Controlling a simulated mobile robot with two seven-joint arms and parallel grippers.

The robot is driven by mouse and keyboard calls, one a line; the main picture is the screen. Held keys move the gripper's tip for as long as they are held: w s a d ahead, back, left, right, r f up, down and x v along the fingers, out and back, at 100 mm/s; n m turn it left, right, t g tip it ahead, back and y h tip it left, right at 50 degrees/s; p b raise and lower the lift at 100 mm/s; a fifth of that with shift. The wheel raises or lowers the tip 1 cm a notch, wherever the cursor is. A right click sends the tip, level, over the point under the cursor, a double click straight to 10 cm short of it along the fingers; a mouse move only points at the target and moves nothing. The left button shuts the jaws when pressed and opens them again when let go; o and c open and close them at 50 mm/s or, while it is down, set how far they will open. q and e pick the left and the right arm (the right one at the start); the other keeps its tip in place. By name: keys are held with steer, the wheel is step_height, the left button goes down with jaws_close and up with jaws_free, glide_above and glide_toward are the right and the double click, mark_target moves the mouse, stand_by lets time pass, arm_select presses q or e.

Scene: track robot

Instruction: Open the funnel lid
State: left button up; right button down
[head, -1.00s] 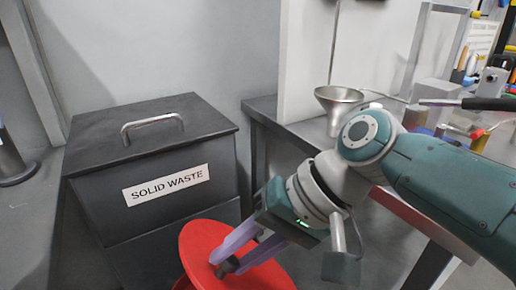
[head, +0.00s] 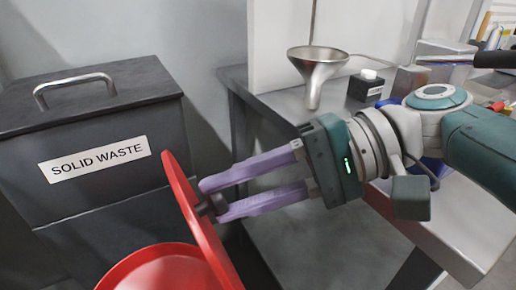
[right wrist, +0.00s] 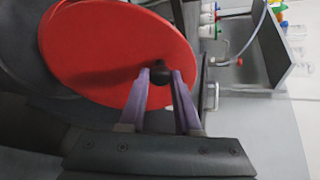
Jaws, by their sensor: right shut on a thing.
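The round red lid (head: 185,205) stands steeply tilted, near vertical, in the head view. Its inner or lower rim meets the red funnel (head: 150,268), whose round top shows below it at the bottom edge. My right gripper (head: 212,204), with purple fingers, is shut on the dark knob at the lid's middle. In the right wrist view the lid (right wrist: 100,50) fills the upper left, with the knob (right wrist: 160,70) between the fingertips. Whether a hinge joins lid and funnel is hidden. My left gripper is not in view.
A dark solid waste bin (head: 150,100) with a metal handle stands behind at the left.

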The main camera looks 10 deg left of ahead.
stand_by(0.4)
steer(key=c, duration=0.6)
jaws_free()
steer(key=shift+c, duration=0.2)
steer(key=v, duration=0.7)
steer(key=shift+d, duration=0.25)
